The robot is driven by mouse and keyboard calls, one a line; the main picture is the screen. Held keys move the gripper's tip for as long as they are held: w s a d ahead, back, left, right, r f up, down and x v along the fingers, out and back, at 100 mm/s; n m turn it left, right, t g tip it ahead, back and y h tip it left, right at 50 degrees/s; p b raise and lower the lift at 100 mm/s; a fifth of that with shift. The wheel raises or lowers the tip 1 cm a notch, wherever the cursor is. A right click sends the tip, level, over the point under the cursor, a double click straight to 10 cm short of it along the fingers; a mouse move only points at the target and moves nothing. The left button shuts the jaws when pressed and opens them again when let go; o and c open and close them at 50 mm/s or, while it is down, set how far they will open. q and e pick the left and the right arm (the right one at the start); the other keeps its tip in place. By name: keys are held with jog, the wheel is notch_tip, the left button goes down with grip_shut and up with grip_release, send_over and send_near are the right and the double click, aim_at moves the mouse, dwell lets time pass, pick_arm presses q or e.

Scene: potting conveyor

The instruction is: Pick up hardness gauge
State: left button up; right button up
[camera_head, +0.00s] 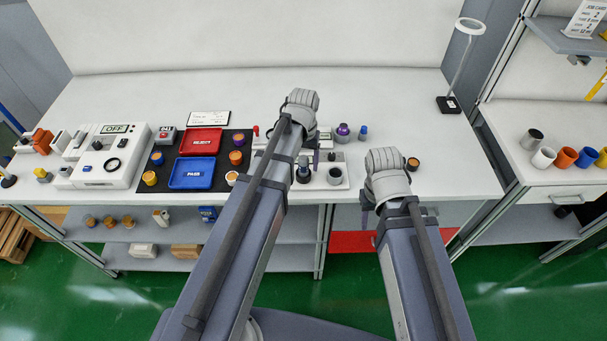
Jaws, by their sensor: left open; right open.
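I cannot tell for sure which thing is the hardness gauge. A small grey item with a purple top (342,132) stands upright behind a white tray (344,184), with a blue-capped item (362,132) to its right. The tray holds a dark round part (335,175) and other small parts, partly hidden by my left arm. My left gripper (304,172) is over the left part of the tray, open, with nothing seen in it. My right gripper (368,207) is open near the bench's front edge, right of the tray; its fingers are small and partly hidden.
A dark mat left of the tray bears a red REJECT tray (201,141), a blue PASS tray (192,173) and several small pots. A white machine (104,165) stands further left. An orange-topped pot (413,163) is beside my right arm. The bench's back is clear.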

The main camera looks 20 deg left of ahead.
pick_arm(q)
jog(key=shift+r, duration=0.1)
grip_shut()
dwell(0.4)
